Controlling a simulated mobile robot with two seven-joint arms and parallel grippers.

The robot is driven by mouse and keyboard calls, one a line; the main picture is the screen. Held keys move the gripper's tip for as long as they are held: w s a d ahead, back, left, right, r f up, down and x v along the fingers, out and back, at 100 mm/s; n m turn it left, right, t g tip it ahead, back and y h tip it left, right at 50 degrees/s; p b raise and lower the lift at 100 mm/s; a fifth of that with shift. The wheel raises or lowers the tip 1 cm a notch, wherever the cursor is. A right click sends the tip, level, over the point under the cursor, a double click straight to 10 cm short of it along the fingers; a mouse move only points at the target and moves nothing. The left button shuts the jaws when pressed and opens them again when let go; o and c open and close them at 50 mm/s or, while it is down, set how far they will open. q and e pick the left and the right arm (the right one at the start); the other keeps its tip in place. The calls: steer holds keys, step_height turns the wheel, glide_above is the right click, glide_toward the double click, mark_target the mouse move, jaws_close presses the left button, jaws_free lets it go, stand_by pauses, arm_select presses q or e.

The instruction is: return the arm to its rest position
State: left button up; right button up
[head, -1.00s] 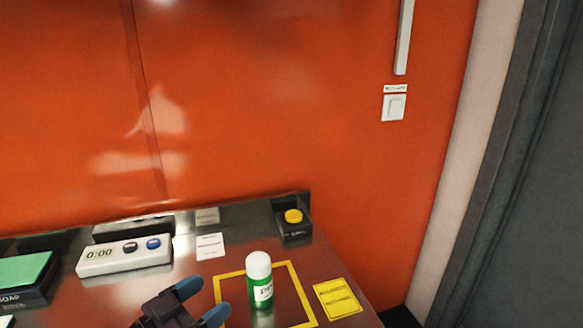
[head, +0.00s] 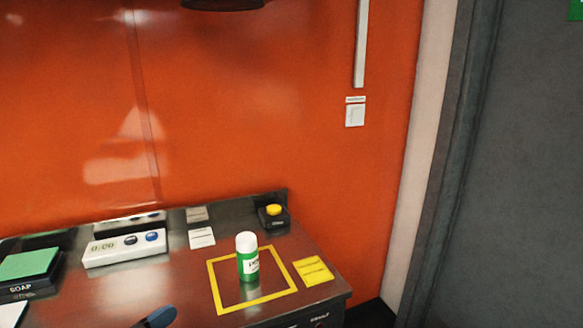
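One gripper (head: 158,318) shows only as a blue-tipped finger at the bottom edge of the head view, over the front of the counter. The rest of it is cut off, so I cannot tell which arm it is on or whether it is open or shut. It is apart from the green bottle with a white cap (head: 247,262), which stands upright inside the yellow square outline (head: 222,303) on the counter. My other gripper is out of view.
The metal counter (head: 140,285) holds a white timer (head: 125,249), a soap box with a green top (head: 30,268), a yellow button on a black base (head: 273,214) and a yellow label (head: 313,270). An orange wall (head: 240,110) stands behind. A grey door (head: 520,180) is at right.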

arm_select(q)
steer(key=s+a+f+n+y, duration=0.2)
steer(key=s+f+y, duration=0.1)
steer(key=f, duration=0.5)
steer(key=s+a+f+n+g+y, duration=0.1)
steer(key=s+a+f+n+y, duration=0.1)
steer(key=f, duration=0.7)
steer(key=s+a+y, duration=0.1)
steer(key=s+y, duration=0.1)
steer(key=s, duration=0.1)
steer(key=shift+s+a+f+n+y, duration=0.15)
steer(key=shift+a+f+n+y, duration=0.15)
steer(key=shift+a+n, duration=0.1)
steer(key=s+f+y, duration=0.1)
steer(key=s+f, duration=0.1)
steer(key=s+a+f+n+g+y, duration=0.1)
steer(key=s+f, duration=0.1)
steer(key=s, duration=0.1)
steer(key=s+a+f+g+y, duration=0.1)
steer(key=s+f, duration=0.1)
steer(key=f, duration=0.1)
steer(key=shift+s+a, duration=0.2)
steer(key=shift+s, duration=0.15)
